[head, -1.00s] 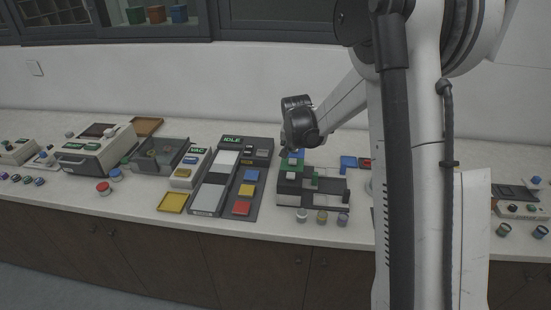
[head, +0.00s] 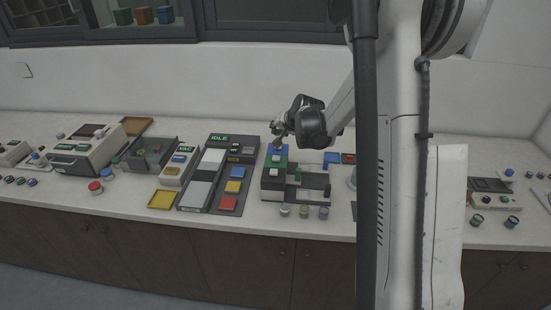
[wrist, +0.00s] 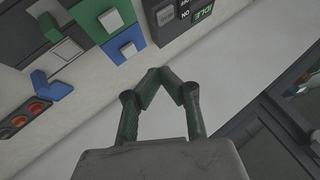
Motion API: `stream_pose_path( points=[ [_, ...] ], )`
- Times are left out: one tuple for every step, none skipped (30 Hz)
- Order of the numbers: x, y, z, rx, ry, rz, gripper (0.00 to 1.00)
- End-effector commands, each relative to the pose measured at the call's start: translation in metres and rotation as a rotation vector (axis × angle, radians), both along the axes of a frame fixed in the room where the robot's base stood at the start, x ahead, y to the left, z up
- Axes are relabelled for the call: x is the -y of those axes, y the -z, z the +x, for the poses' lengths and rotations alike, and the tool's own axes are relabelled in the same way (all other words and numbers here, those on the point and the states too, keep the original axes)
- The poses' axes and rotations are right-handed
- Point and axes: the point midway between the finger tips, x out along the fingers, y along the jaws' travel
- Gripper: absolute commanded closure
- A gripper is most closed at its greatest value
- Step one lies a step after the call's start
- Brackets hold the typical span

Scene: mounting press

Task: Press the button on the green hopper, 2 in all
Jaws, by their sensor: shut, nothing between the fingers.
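The green hopper (head: 280,162) is a small green block with a white button (head: 275,172), at the left end of a dark machine on the bench. In the wrist view the green hopper (wrist: 83,14) is at the upper left with its button (wrist: 111,20) in plain sight. A blue hopper (wrist: 116,52) with its own white button adjoins it. My gripper (head: 277,143) is shut and empty, above the blue hopper's end in the head view. In the wrist view my gripper's fingertips (wrist: 160,72) meet below and right of both buttons, clear of the green one.
A dark panel reading IDLE (head: 232,141) with coloured pads stands left of the machine. Several small round parts (head: 304,211) line its front. A blue piece (head: 332,157) lies behind it to the right.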

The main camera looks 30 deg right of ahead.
Motion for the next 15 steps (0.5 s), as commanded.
stream_pose_path(
  points=[
    [0.000,0.002,0.000,0.000,0.000,0.000,1.00],
    [0.000,0.003,0.000,0.000,0.000,0.000,1.00],
    [0.000,0.004,0.000,0.000,0.000,0.000,1.00],
    [0.000,0.006,0.000,0.000,0.000,0.000,1.00],
    [0.000,0.008,0.000,0.000,0.000,0.000,1.00],
    [0.000,0.011,0.000,-0.001,-0.001,0.000,1.00],
    [0.000,0.014,0.000,-0.001,-0.001,0.000,1.00],
    [0.000,0.017,0.000,-0.001,-0.001,0.000,1.00],
    [0.000,0.021,0.000,-0.001,-0.001,0.000,1.00],
    [0.000,0.024,0.000,-0.001,-0.001,0.000,1.00],
    [0.000,0.028,0.000,-0.001,-0.001,0.000,1.00],
    [0.000,0.032,0.000,-0.001,-0.001,0.000,1.00],
    [0.000,0.036,0.000,-0.001,-0.001,0.000,1.00],
    [0.000,0.040,0.000,-0.001,-0.001,-0.001,1.00],
    [0.000,0.045,0.000,-0.001,-0.001,0.000,1.00]
  ],
)
